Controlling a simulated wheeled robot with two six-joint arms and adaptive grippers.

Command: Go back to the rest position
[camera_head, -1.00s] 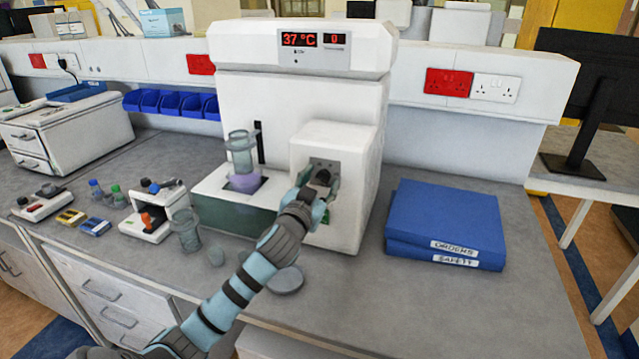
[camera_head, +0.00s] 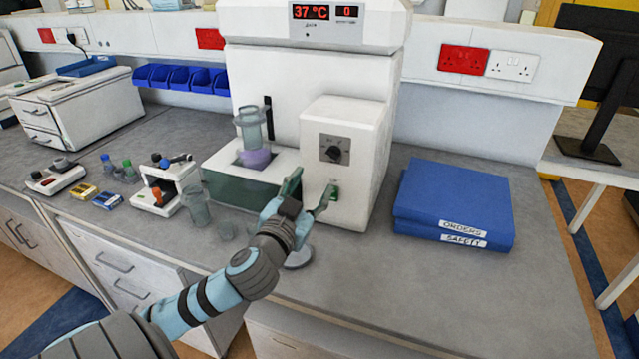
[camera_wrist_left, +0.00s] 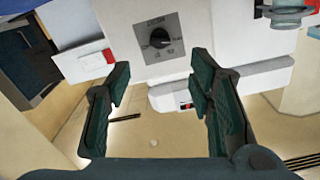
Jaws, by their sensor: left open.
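My left gripper (camera_head: 308,193) is open and empty, in front of the white tablet machine and apart from its black knob (camera_head: 334,151). In the left wrist view its two fingers (camera_wrist_left: 158,95) stand wide apart, with nothing between them. The knob (camera_wrist_left: 160,38) shows beyond the fingers on its grey plate. The white machine (camera_head: 315,75) has a red display reading 37 °C and 0. A green switch (camera_head: 334,193) sits low on the machine's front, close to the right fingertip. My right gripper is not in view.
A clear vessel (camera_head: 251,135) is over the machine's bath. An empty beaker (camera_head: 196,206) and a round dish (camera_head: 298,257) stand on the counter near my left arm. Blue binders (camera_head: 455,198) lie to the right. Small bottles and a small stand (camera_head: 160,190) are to the left.

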